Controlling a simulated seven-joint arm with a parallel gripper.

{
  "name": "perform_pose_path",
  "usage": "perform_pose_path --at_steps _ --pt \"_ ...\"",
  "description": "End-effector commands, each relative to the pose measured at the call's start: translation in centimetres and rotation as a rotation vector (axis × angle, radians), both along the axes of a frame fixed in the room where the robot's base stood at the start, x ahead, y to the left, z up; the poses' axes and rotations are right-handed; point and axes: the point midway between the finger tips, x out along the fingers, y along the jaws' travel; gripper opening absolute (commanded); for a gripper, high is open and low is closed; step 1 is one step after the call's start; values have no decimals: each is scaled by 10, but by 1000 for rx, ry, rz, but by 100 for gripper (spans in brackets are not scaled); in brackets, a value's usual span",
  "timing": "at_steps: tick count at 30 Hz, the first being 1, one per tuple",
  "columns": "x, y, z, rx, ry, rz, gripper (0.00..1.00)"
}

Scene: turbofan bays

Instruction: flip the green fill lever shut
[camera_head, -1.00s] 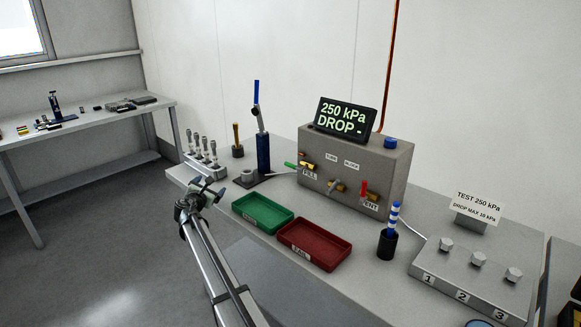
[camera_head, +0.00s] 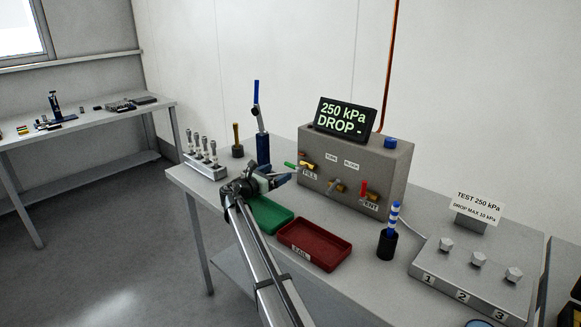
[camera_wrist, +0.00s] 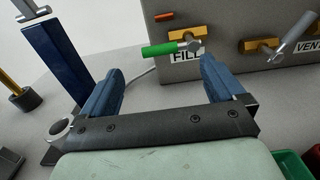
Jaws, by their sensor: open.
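The green fill lever (camera_wrist: 160,49) sticks out to the left from its brass valve above the FILL label on the grey test box. It lies roughly level in the wrist view. In the head view the green fill lever (camera_head: 291,165) shows small at the box's left end. My gripper (camera_wrist: 165,75) is open and empty, its two blue fingers spread, with the lever ahead of them and between their lines. In the head view my gripper (camera_head: 284,178) is just left of and below the lever, apart from it.
The grey box (camera_head: 372,160) also carries a middle valve and a red vent lever (camera_head: 363,188). Its display reads 250 kPa, DROP. A blue post (camera_wrist: 58,62) stands close left of my gripper. Green (camera_head: 284,229) and red (camera_head: 330,258) trays lie in front.

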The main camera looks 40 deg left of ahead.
Motion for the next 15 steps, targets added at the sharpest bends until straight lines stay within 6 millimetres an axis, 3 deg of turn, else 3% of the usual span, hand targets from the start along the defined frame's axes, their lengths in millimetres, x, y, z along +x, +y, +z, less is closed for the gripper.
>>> perform_pose_path --at_steps 9,15 --pt "56 1 0 1 1 -1 96" --pt "76 1 0 1 1 0 96"
